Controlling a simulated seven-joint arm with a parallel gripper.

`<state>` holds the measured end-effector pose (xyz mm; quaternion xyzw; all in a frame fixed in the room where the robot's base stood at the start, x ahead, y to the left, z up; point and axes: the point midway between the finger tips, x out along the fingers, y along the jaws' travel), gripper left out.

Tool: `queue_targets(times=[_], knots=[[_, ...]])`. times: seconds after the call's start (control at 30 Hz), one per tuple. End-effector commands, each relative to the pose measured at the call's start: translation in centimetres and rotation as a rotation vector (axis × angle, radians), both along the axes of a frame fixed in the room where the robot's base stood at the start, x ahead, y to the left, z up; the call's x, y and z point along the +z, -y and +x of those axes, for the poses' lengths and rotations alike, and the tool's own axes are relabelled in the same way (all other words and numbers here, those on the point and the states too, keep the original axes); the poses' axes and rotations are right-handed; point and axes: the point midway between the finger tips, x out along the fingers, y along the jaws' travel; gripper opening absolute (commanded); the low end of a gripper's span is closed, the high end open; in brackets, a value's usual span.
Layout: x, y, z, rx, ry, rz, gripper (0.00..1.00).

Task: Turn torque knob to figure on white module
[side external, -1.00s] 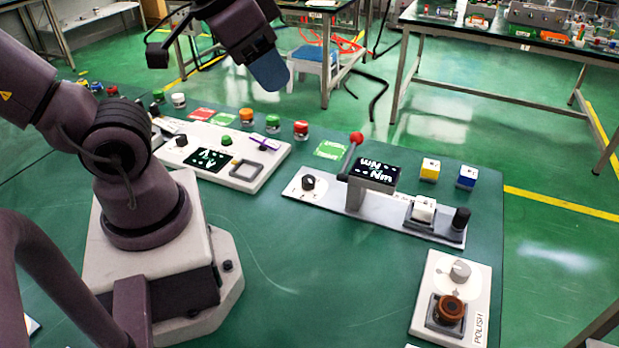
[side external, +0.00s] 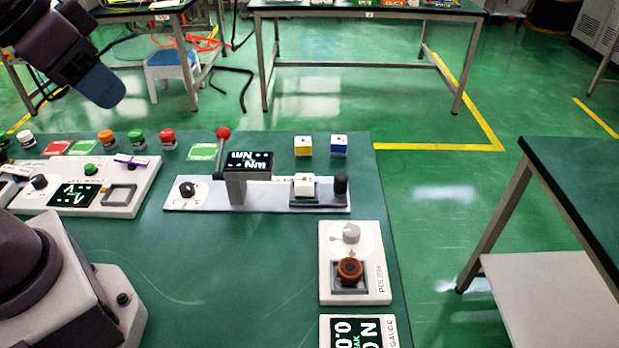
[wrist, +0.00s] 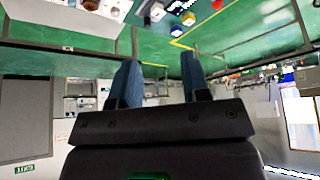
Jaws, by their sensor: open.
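The white module (side external: 270,201) lies across the middle of the green table. It has a black knob (side external: 188,189) on a round white dial at its left end; the dial figures are too small to read. Its raised black display (side external: 249,161) shows "Nm" markings that appear upside down. A lever with a red ball (side external: 223,133) rises beside the display. My gripper (side external: 108,98) is high at the upper left, well away from the knob. In the wrist view my gripper (wrist: 160,78) shows two blue fingers apart with nothing between them.
A second white module (side external: 120,201) with a black knob and display lies to the left. The POLISH module (side external: 375,262) and a GAUGE module (side external: 388,330) sit at the right edge. Yellow (side external: 303,147) and blue (side external: 339,146) cubes stand behind. Green tabletop (side external: 230,270) is clear in front.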

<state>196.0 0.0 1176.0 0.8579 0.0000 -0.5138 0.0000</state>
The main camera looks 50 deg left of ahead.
Motion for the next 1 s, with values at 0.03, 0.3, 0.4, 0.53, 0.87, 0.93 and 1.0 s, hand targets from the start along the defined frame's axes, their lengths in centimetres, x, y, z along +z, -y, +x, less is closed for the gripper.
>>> queue_targets(times=[0.03, 0.3, 0.4, 0.53, 0.87, 0.93, 1.0], knots=[[0.0, 0.0, 0.0, 0.000, 0.000, 0.000, 0.43], [0.0, 0.0, 0.0, 0.000, 0.000, 0.000, 0.59], [0.0, 0.0, 0.0, 0.000, 0.000, 0.000, 0.61], [-0.4, -0.3, 0.1, 0.013, -0.020, 0.000, 0.61], [-6.6, -4.1, 3.9, 0.265, -0.325, -0.098, 0.61], [-8.3, -5.3, 5.0, 0.392, -0.381, -0.142, 0.61], [-10.3, -6.7, 6.0, 0.535, -0.429, -0.182, 0.61]])
